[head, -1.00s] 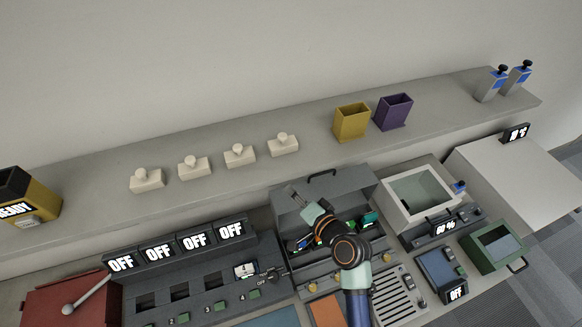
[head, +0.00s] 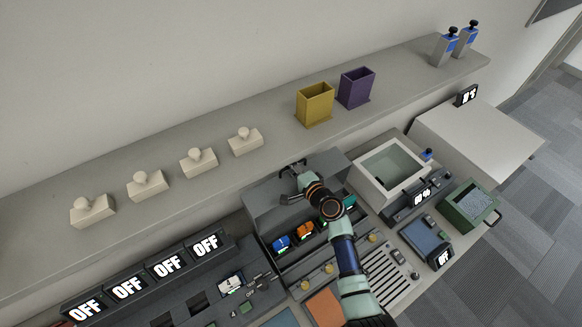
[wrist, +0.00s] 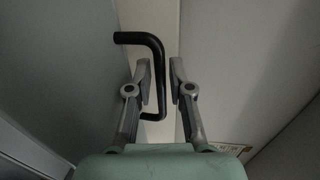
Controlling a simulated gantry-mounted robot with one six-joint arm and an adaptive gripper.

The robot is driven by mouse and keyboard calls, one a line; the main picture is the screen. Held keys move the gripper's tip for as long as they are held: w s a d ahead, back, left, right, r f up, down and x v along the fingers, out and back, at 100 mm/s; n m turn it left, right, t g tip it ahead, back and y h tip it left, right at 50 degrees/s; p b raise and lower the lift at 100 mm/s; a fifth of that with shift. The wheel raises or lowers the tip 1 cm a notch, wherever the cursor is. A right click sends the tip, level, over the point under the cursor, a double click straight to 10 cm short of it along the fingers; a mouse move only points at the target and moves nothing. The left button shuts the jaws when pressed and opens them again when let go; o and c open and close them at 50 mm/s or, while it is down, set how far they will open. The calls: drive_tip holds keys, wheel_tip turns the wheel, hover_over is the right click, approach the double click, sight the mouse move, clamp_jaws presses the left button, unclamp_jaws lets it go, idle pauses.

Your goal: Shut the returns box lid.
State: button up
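A dark grey box (head: 284,271) has its lid (head: 262,205) raised at the back. No returns label is readable on it. Blue, orange and green-topped radios sit in its compartments. The lid's black bar handle (head: 293,163) is on the raised edge, and the handle also shows in the wrist view (wrist: 138,38). My gripper (head: 293,172) reaches over the box to this handle. In the wrist view my gripper (wrist: 160,75) has one finger on each side of the handle bar, with narrow gaps visible, so it is open around it.
A shelf (head: 270,158) with a yellow bin (head: 314,105) and a purple bin (head: 356,88) runs behind the lid. A white open-topped box (head: 358,180) and a green box (head: 462,215) stand to the right. Switch panels with OFF displays (head: 167,265) lie to the left.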

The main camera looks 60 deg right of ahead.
clamp_jaws()
drive_tip(key=shift+f+b, duration=0.1)
drive_tip(key=shift+b, duration=0.3)
